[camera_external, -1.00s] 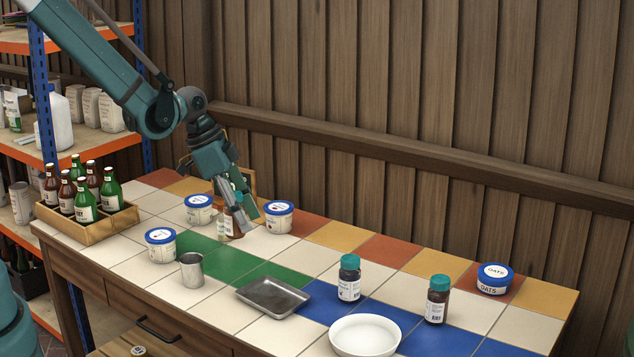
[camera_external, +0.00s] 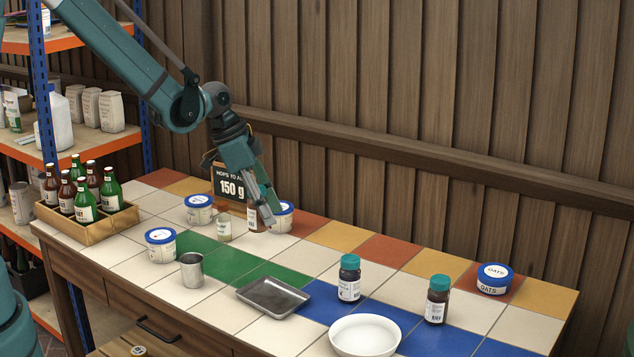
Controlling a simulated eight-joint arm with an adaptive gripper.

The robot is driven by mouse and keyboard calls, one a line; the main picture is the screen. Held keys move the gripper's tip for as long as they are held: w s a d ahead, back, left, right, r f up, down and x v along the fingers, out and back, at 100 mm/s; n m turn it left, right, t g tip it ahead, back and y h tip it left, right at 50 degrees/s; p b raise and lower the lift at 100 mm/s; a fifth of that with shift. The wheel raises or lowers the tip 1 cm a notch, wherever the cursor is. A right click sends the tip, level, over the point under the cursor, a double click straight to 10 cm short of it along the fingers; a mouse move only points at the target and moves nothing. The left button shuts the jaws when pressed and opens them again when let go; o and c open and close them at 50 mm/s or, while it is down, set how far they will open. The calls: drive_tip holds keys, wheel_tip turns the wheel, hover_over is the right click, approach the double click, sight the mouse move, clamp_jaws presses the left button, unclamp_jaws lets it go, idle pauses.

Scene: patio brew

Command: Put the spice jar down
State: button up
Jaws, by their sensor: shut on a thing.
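My gripper (camera_external: 266,213) is shut on a brown spice jar (camera_external: 254,219) with a white label, over the back left part of the tiled table. The fingers hide the jar's upper part and right side. I cannot tell whether its base touches the tiles. A small pale jar (camera_external: 224,228) stands just left of it. A blue-lidded tub (camera_external: 283,220) is close behind on the right, partly hidden by my gripper. Two more brown jars with teal caps stand farther right, one on a blue tile (camera_external: 349,280) and one near a blue tile (camera_external: 437,302).
A black sign (camera_external: 231,184) reading 150 g stands behind. Two blue-lidded tubs (camera_external: 199,212) (camera_external: 160,248), a metal cup (camera_external: 192,271), a metal tray (camera_external: 244,293), a white bowl (camera_external: 338,341), an oats tub (camera_external: 494,280) and a bottle crate (camera_external: 96,233) occupy the table. Tiles right of my gripper are clear.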

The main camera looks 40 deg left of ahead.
drive_tip(key=w+d+n+p, duration=0.1)
drive_tip(key=w+d+p, duration=0.1)
drive_tip(key=w+d, duration=0.6)
drive_tip(key=w, duration=0.3)
drive_tip(key=shift+w+d+t, duration=0.25)
drive_tip(key=shift+w+t, duration=0.05)
drive_tip(key=shift+f, duration=0.2)
drive_tip(key=shift+f+b, duration=0.4)
drive_tip(key=shift+f, duration=2.65)
drive_tip(key=shift+f+b, duration=0.35)
drive_tip(key=shift+f, duration=1.5)
drive_tip(key=shift+f, duration=0.15)
drive_tip(key=o, duration=1)
drive_tip(key=shift+c, duration=0.2)
